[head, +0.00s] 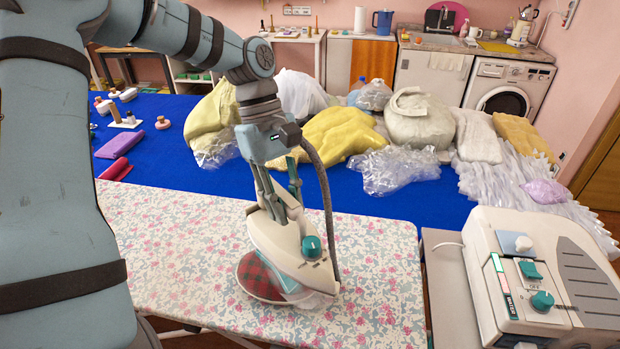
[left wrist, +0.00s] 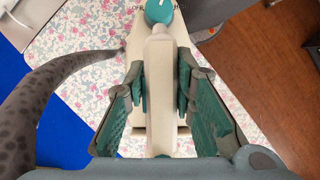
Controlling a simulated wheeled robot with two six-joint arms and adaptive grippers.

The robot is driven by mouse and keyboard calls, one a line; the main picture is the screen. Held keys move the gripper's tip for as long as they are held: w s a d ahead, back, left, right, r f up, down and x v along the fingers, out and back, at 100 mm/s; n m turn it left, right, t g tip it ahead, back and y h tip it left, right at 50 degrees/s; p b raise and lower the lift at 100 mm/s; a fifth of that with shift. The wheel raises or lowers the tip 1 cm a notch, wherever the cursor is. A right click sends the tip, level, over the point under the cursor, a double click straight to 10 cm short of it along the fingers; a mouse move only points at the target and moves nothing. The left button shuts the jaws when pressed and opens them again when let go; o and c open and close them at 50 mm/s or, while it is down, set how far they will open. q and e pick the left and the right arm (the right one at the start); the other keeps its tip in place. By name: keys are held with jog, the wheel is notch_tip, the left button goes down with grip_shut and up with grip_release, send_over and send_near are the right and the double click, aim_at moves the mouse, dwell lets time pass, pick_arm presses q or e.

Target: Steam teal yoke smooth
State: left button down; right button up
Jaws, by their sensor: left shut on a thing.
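My left gripper (head: 278,203) is shut on the handle of a cream steam iron (head: 290,243) with a teal dial. The iron is over the right part of the ironing board (head: 170,235), which has a pink and blue floral cover. A round red plaid pad (head: 258,278) shows partly under the iron; I cannot tell if they touch. In the left wrist view the teal finger pads flank the iron's pale handle (left wrist: 160,95). My right gripper is not in view.
A steam station (head: 535,285) with teal knobs stands right of the board. A dark hose (head: 326,195) runs from the iron. Behind, a blue table (head: 290,180) carries heaped yellow cloth (head: 340,135) and clear plastic. The board's left part is clear.

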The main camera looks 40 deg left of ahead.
pick_arm(q)
jog(key=shift+w, duration=0.6)
jog(key=s, duration=0.2)
jog(key=s+r, duration=0.1)
jog(key=shift+s+a+r+t, duration=0.1)
jog(key=shift+s+a+t, duration=0.2)
jog(key=w+a, duration=0.1)
jog(key=a, duration=0.1)
jog(key=w+a+p, duration=0.2)
jog(key=w+a, duration=0.1)
jog(key=shift+a+f, duration=0.3)
jog(key=a+f+b, duration=0.3)
jog(key=f+b, duration=0.1)
jog(key=f, duration=0.1)
jog(key=shift+a+f, duration=0.3)
jog(key=shift+f, duration=0.1)
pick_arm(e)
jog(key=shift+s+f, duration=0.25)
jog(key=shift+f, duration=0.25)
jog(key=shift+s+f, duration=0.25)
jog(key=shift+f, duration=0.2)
pick_arm(q)
jog(key=shift+w, duration=0.1)
